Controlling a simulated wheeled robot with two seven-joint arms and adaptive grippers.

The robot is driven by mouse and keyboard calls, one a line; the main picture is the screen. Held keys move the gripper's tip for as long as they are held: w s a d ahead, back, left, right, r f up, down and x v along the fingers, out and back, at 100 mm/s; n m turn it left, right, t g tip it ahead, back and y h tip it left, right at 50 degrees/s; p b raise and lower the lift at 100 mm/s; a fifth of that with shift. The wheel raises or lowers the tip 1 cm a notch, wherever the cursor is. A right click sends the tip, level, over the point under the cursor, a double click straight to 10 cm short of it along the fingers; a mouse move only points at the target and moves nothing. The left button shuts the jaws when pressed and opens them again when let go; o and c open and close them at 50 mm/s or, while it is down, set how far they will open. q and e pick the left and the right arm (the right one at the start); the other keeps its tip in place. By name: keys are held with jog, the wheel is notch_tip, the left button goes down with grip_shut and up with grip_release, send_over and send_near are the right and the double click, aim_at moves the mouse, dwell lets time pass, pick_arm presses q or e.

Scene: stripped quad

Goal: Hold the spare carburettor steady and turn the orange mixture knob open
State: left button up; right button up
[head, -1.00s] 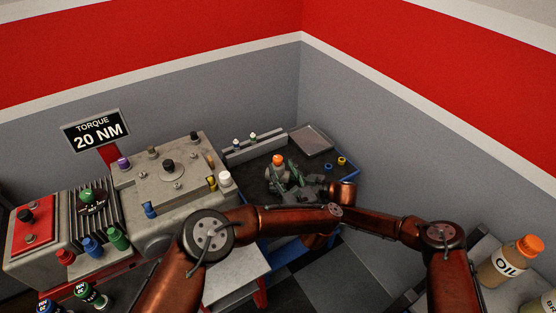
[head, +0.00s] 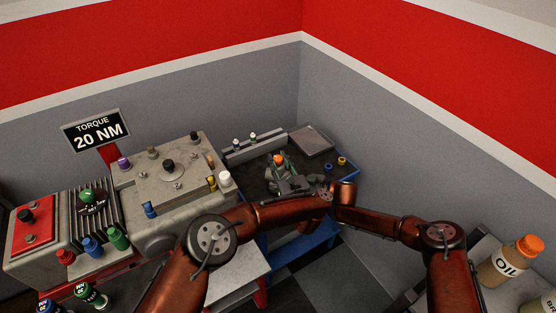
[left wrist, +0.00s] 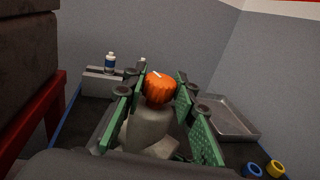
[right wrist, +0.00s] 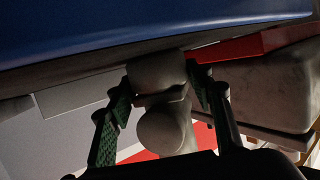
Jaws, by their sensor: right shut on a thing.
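The spare carburettor is a pale grey body topped by the orange mixture knob (head: 278,159) at the back of the blue-edged bench. My left gripper (head: 280,169) is over it. In the left wrist view, the orange knob (left wrist: 160,87) stands between the green-padded fingers of my left gripper (left wrist: 161,85), which are open around it. The grey carburettor body (left wrist: 150,128) shows below. In the right wrist view, my right gripper (right wrist: 164,88) is shut on the carburettor's grey body (right wrist: 160,130). The arms hide most of my right gripper in the head view.
A shallow metal tray (head: 311,141) lies behind the carburettor, with blue (head: 328,167) and yellow (head: 342,161) rings to its front. A grey rack with small bottles (head: 253,147) stands at the back left. A large grey engine block (head: 172,175) crowds the left side.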

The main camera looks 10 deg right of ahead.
pick_arm(q)
grip_shut()
jog(key=shift+w+d+r+m+h, duration=0.1)
jog(key=shift+r+m+h, duration=0.1)
jog(key=shift+m+h, duration=0.3)
jog(key=m+h, duration=0.1)
jog(key=h, duration=0.1)
jog(key=shift+t+h, duration=0.3)
jog(key=shift+h, duration=0.1)
jog(key=shift+s+d+f+m+h, duration=0.1)
jog(key=shift+m+h, duration=0.55)
jog(key=shift+h, duration=0.1)
jog(key=shift+s+d+f+m+h, duration=0.1)
jog(key=shift+m+h, duration=0.55)
jog(key=shift+h, duration=0.1)
jog(key=shift+a, duration=0.1)
jog(key=shift+w+a+h, duration=0.1)
jog(key=shift+h, duration=0.2)
jog(key=o, duration=0.5)
grip_release()
jog(key=shift+a, duration=0.1)
jog(key=shift+o, duration=0.2)
